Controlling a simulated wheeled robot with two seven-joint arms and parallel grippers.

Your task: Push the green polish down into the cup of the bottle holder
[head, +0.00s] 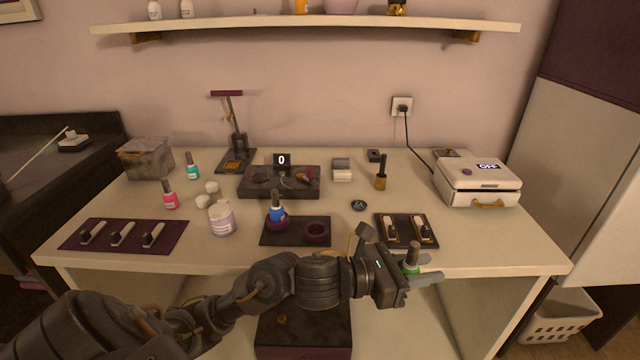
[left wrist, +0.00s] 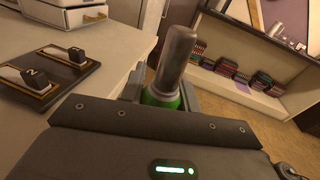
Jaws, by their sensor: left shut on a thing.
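The green polish, with a dark grey cap and green body, shows in the head view (head: 413,256) and in the left wrist view (left wrist: 176,62). My left gripper (head: 424,268) is shut on it beyond the table's front edge, at the right. The bottle is roughly upright there, its lower part hidden by the gripper. The bottle holder (head: 296,240) is a dark plate at the table's front middle. Its right purple cup (head: 316,232) is empty. A blue polish (head: 277,212) stands in its left cup. The green polish is apart from the holder, to its right. My right gripper is not in view.
A dark plate with two small numbered pieces (head: 407,232) lies just behind my gripper. A white jar (head: 221,219) stands left of the holder. A white device marked OFF (head: 478,183) is at the right. A small dark disc (head: 359,205) lies behind the holder.

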